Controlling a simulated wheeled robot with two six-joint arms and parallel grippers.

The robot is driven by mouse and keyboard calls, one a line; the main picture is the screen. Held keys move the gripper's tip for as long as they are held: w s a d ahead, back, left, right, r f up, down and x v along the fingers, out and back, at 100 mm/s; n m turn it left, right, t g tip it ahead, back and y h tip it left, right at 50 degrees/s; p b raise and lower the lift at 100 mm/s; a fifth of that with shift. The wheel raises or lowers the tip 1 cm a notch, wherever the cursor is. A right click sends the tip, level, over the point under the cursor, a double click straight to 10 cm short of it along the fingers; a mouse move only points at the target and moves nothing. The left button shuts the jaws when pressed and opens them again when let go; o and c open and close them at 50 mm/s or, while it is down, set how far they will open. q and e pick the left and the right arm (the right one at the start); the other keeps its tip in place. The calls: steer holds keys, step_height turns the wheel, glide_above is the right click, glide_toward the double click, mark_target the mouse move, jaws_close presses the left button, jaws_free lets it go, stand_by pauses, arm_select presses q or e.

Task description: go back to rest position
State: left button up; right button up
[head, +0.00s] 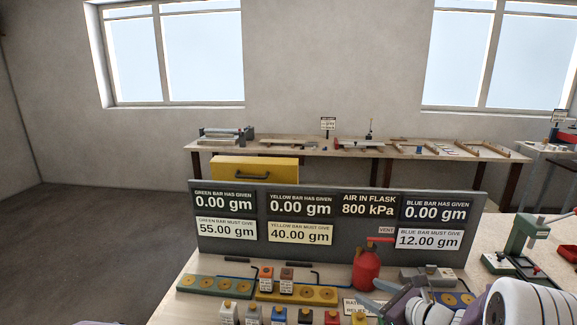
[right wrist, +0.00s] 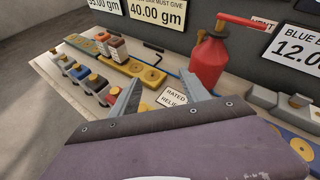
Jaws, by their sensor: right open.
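My right gripper (head: 376,297) reaches in from the lower right in the head view. In the right wrist view its two fingers (right wrist: 160,90) stand apart with nothing between them, above the bench near a small label reading "RATED RELIEF" (right wrist: 173,97). A red flask (head: 366,268) with a red lever stands just beyond the gripper; it also shows in the right wrist view (right wrist: 208,64). I cannot tell the exact gap between flask and fingers. My left gripper is not in view.
A grey display board (head: 330,250) stands behind the flask. A green bar (head: 213,285) and a yellow bar (head: 322,294) lie before it, with several small coloured blocks (head: 279,314) in front. A green press (head: 522,240) stands at right. A long table (head: 215,146) is at the back.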

steer(key=s+a+f+n+g+y, duration=0.1)
steer(key=s+a+f+n+g, duration=0.2)
steer(key=s+a+n+g, duration=0.35)
steer(key=s+a+f+n+g, duration=0.2)
steer(key=s+a+n+g, duration=0.1)
steer(key=s+a+n, duration=0.5)
steer(key=s+d+f+n+g+h, duration=0.2)
steer(key=s+d+f+n+h, duration=0.15)
steer(key=s+n, duration=0.45)
steer(key=d+f+n+t+h, duration=0.1)
steer(key=d+f+n+h, duration=0.1)
steer(key=d+n, duration=0.3)
steer(key=shift+d+h, duration=0.75)
steer(key=shift+d, duration=0.1)
steer(key=shift+s, duration=0.1)
